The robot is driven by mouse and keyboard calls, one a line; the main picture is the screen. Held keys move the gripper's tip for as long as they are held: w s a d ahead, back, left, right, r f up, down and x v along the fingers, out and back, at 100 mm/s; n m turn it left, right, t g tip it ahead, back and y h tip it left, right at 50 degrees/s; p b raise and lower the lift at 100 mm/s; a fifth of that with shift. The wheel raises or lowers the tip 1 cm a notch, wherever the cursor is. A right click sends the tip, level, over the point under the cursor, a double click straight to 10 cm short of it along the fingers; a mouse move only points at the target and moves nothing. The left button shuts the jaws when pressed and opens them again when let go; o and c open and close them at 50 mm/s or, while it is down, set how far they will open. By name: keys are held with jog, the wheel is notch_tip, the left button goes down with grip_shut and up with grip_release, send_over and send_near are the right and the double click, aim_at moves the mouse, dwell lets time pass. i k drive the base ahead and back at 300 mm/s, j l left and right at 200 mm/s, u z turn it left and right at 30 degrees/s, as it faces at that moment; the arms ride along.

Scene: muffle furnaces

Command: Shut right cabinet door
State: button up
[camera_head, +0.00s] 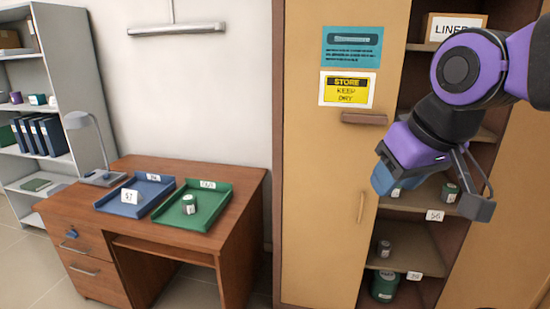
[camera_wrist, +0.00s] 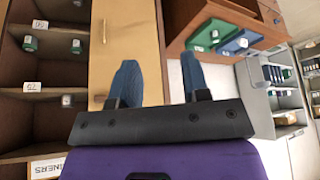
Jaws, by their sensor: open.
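The cabinet's right door (camera_head: 495,190) is a tan panel at the right of the head view. It stands open, swung outward, so the shelves (camera_head: 405,240) beside it are exposed. The left door (camera_head: 325,170) looks closed and carries a vertical handle (camera_head: 361,207); this door (camera_wrist: 125,45) also shows in the wrist view. My gripper (camera_head: 388,182) is open and empty in front of the shelf opening, left of the right door. In the wrist view, the two blue fingers of my gripper (camera_wrist: 160,75) stand apart. The right door's handle cannot be made out.
The shelves hold a box marked LINERS (camera_head: 455,25), small jars (camera_head: 384,249) and a green canister (camera_head: 385,286). A desk (camera_head: 150,225) with a blue tray (camera_head: 112,208) and a green tray (camera_head: 172,214) stands left of the cabinet. A grey shelf unit (camera_head: 75,70) is farther left.

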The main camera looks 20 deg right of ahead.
aim_at(504, 263)
jog(key=k+l, duration=0.15)
jog(key=l, duration=0.2)
jog(key=k+l, duration=0.2)
jog(key=l, duration=0.15)
jog(key=k+l, duration=0.15)
jog(key=l, duration=0.2)
jog(key=k+l, duration=0.2)
jog(key=l, duration=0.15)
jog(key=k+l, duration=0.15)
jog(key=l, duration=0.2)
jog(key=k+l, duration=0.2)
jog(key=l, duration=0.15)
jog(key=l+z, duration=0.1)
jog(key=l, duration=1.35)
jog(key=k+j+u, duration=0.2)
jog(key=k, duration=0.15)
jog(key=l, duration=0.1)
